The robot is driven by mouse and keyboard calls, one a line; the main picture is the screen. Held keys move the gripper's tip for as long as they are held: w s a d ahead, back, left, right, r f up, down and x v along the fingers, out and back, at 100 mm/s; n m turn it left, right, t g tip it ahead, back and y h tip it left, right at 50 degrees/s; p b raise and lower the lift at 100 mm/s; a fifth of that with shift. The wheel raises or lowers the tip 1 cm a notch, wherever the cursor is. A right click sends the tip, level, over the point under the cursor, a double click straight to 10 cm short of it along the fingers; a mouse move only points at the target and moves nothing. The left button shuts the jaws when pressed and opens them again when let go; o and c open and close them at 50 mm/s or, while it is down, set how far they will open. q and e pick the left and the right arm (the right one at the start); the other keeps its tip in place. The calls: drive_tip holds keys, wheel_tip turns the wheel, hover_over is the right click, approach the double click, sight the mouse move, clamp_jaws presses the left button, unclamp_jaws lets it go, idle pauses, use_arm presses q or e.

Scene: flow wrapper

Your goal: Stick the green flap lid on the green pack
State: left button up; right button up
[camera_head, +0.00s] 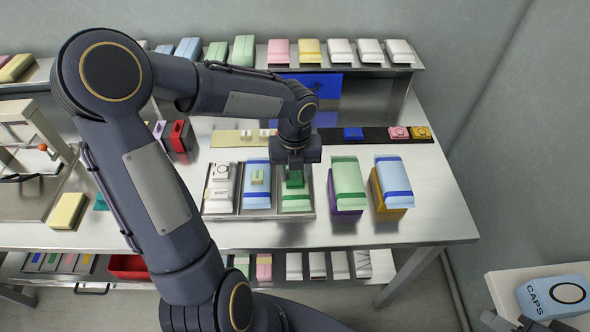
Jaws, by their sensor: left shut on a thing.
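My left gripper (295,172) points down over the right-hand part of the metal tray (250,213). It is shut on a small dark green piece, the green flap lid (296,181). The lid is at the middle of the light green pack (296,203), which lies in the tray. The gripper and lid hide part of this pack. I cannot tell whether the lid touches it.
A blue pack (256,189) and a white pack (219,190) share the tray. Right of it, another green pack (347,176) sits on a purple block and a blue pack (394,175) on an ochre block. A shelf of packs (340,51) runs behind. Free table lies in front.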

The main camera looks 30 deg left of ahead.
use_arm(q)
drive_tip(key=shift+s+f, duration=0.15)
drive_tip(key=o, duration=1)
wheel_tip(320, 180, up, 8)
drive_tip(key=shift+f+p, duration=0.2)
drive_tip(key=shift+p, duration=0.3)
drive_tip(key=shift+r, duration=0.15)
